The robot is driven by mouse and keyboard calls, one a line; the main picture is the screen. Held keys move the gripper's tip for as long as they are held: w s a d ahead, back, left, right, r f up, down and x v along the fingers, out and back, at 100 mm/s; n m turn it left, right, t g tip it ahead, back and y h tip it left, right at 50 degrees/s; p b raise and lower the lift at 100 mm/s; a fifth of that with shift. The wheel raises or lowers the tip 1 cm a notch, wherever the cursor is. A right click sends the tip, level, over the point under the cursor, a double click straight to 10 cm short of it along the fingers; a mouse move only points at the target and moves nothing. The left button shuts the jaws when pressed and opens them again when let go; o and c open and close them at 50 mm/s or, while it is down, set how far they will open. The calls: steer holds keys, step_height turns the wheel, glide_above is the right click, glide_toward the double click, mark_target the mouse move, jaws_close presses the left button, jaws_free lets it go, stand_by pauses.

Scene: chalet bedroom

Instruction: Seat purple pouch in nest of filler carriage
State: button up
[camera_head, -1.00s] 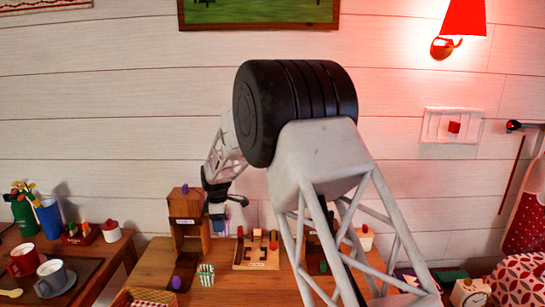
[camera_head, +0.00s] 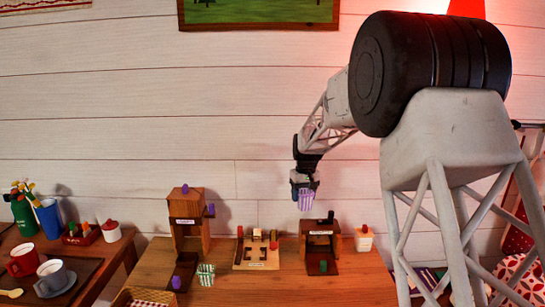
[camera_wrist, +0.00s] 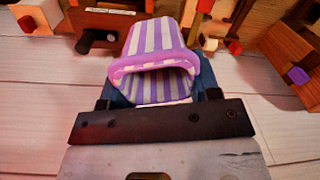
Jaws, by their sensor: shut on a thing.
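My gripper (camera_head: 303,186) is shut on the purple pouch, an open-mouthed bag with purple and white stripes. The pouch (camera_head: 308,201) hangs in the air above the right wooden stand, clear of the table. In the wrist view the pouch (camera_wrist: 155,45) sits between the jaws with its lilac rim and open mouth facing the camera. Two labelled wooden stands could be fillers: a tall one (camera_head: 188,208) with purple knobs at left, and a lower one (camera_head: 321,228) with dark and green knobs at right. A dark base with a green knob (camera_head: 323,267) projects from the lower stand. The nest itself is not discernible.
A green-striped pouch (camera_head: 205,274) stands on the table (camera_head: 240,290) before the tall stand. A wooden pegged tray (camera_head: 256,250) lies between the stands. A white lidded jar (camera_head: 364,239) is at right. A checked basket (camera_head: 145,298) is at front left. Open tabletop lies front right.

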steer(key=s+d+r+m, duration=0.1)
steer(key=d+r+m, duration=0.1)
steer(key=d, duration=0.5)
steer(key=shift+m, duration=0.9)
steer(key=shift+r, duration=0.1)
steer(key=s+a+f, duration=0.8)
steer(key=s+f, duration=0.3)
steer(key=s, duration=0.2)
steer(key=s+a+f, duration=0.7)
steer(key=s+f, duration=0.4)
steer(key=s, duration=0.3)
steer(key=shift+s+a, duration=0.2)
steer(key=shift+a, duration=0.2)
steer(key=shift+w, duration=0.15)
glide_above(267, 285)
steer(key=shift+s+d+f, duration=0.15)
steer(key=shift+s+f, duration=0.2)
steer(key=shift+f, duration=0.3)
steer(key=shift+w, duration=0.3)
steer(key=shift+w+f, duration=0.1)
steer(key=shift+f, duration=1.75)
